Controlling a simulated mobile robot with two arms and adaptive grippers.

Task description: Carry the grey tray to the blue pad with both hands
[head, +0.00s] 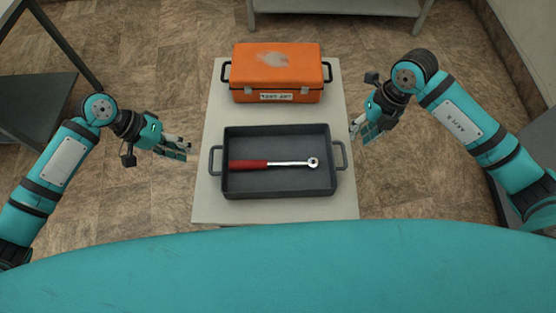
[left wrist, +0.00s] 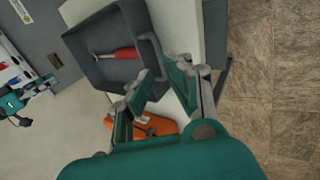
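The grey tray (head: 258,190) is a dark, shallow rectangular pan lying flat on a light table, with a loop handle at each short side. A ratchet wrench with a red grip (head: 248,164) lies inside it. My left gripper (head: 181,148) is apart from the tray, left of its left handle (head: 215,160). Its fingers are spread and empty in the left wrist view (left wrist: 160,90), where the tray (left wrist: 105,68) shows beyond them. My right gripper (head: 357,127) is above and right of the right handle (head: 342,156); its finger gap is unclear. I see no blue pad.
An orange case (head: 278,72) with black side handles stands on the table (head: 212,120) behind the tray. A dark bench (head: 35,95) stands at the left and a grey one (head: 340,6) at the back. The tiled floor between is clear.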

